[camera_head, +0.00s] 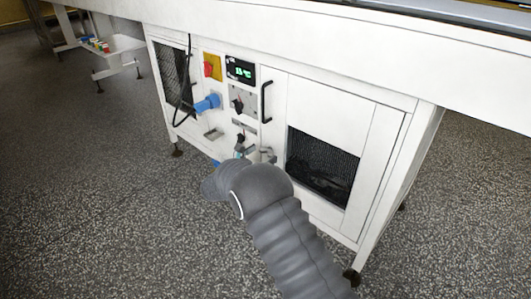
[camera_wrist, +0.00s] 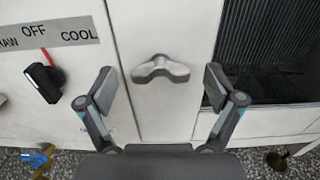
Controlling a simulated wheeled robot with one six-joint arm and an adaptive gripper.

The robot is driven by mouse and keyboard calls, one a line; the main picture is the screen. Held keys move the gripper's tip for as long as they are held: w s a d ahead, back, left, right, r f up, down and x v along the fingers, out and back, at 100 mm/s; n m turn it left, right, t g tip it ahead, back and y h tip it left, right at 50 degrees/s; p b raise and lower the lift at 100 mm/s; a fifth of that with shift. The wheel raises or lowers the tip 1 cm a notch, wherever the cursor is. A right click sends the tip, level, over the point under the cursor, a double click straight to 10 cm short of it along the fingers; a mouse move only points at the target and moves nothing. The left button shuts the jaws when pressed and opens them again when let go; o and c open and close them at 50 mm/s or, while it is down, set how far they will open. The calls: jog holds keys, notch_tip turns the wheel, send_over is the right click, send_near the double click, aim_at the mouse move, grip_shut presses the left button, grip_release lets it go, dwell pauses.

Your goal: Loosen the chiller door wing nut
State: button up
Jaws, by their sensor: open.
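The grey wing nut (camera_wrist: 160,69) sits on the white chiller door, with its two wings spread roughly level. In the wrist view it lies just beyond and between the fingertips of my gripper (camera_wrist: 159,92). My gripper is open and empty, with one finger on each side of the nut and visible space to both wings. In the head view my grey arm reaches toward the cabinet's lower middle, where the wing nut (camera_head: 268,155) shows only small beside the arm. My fingers are mostly hidden there behind the arm.
A black rotary switch (camera_wrist: 43,82) marked OFF and COOL is left of my gripper. A dark mesh panel (camera_head: 322,165) is on the right. A blue plug (camera_head: 207,104), a black door handle (camera_head: 266,102) and a lit display (camera_head: 240,71) are above. Speckled floor lies clear around.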

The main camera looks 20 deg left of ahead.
jog(key=shift+x, duration=0.85)
jog(key=c, duration=1.2)
jog(key=shift+o, duration=0.2)
